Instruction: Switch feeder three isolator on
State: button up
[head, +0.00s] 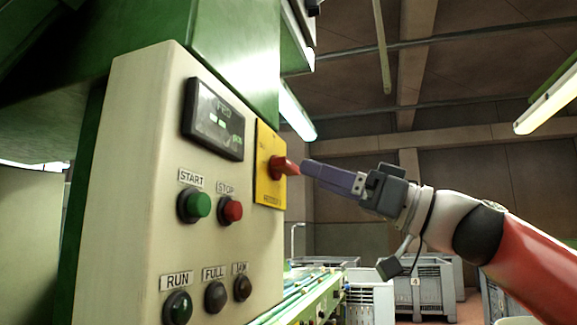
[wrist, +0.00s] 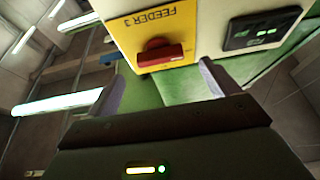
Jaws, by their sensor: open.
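The feeder three isolator is a red rotary handle (head: 283,166) on a yellow plate (head: 265,140) on the cream control panel. In the wrist view, the handle (wrist: 160,54) lies roughly parallel to the "FEEDER 3" lettering on the yellow plate (wrist: 185,25). No on or off marks are legible. My gripper (head: 306,168) points at the handle from the right, its fingertips just short of it. In the wrist view, my gripper (wrist: 162,78) is open, one finger either side of the handle's line, with nothing between them.
A display (head: 214,120) sits left of the plate. Below are a green START button (head: 196,206), a red STOP button (head: 230,210) and the RUN, FULL and JAM lamps (head: 215,297). A conveyor (head: 300,300) and grey crates (head: 425,285) stand lower right.

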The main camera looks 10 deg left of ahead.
aim_at(294, 169)
jog(key=p+x, duration=0.2)
jog(key=x, duration=0.2)
jog(key=shift+r, duration=0.15)
jog(key=shift+a, duration=0.5)
jog(key=c, duration=1)
